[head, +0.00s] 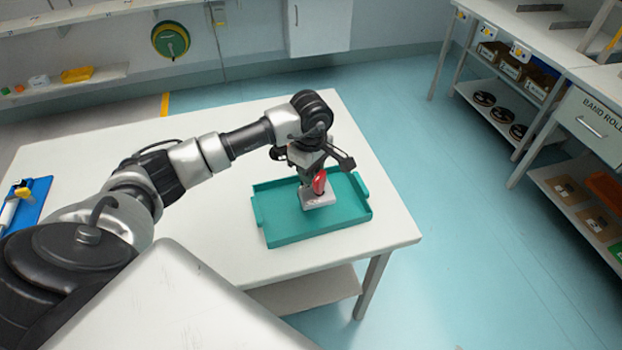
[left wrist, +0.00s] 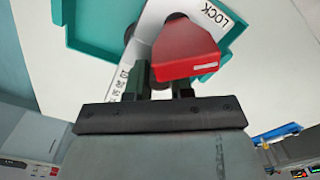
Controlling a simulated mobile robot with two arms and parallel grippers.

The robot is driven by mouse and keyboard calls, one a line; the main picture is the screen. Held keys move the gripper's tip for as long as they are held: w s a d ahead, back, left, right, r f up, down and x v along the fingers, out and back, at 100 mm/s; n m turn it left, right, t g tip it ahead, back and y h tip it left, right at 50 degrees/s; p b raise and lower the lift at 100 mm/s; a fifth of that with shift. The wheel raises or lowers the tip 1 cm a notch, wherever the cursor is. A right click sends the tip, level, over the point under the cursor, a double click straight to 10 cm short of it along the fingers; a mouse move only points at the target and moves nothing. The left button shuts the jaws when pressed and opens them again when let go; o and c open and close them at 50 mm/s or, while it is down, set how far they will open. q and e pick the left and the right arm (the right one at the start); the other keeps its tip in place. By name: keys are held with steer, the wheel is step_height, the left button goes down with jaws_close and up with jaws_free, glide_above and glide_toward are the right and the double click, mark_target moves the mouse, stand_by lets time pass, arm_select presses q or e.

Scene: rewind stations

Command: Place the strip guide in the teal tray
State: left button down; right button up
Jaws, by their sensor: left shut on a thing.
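The strip guide (head: 317,200) is a pale grey piece with a red lever (head: 319,182). In the left wrist view the red lever (left wrist: 185,48) covers much of the white plate (left wrist: 152,17), which bears the word LOCK and scale marks. My left gripper (head: 313,176) points down and is shut on the strip guide. It holds the guide within the outline of the teal tray (head: 295,238); I cannot tell whether the guide touches the tray floor. The tray also shows in the left wrist view (left wrist: 90,42). The fingertips are partly hidden by the lever. My right gripper is not in view.
The tray lies on a white table (head: 250,115), near its right edge. A blue tray with tools (head: 30,203) lies at the table's far left. Free tabletop surrounds the teal tray. A shelf unit (head: 560,105) stands across open blue floor on the right.

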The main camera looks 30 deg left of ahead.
arm_select(q)
step_height(320, 180, down, 3)
steer(key=shift+f+p, duration=0.15)
steer(key=shift+p, duration=0.4)
steer(key=shift+f, duration=0.1)
steer(key=shift+f+b, duration=0.15)
steer(key=shift+b, duration=0.15)
steer(key=c, duration=1)
jaws_free()
steer(key=shift+r+p, duration=0.3)
steer(key=shift+p, duration=0.05)
step_height(320, 180, up, 10)
steer(key=b, duration=0.3)
steer(key=shift+r, duration=0.85)
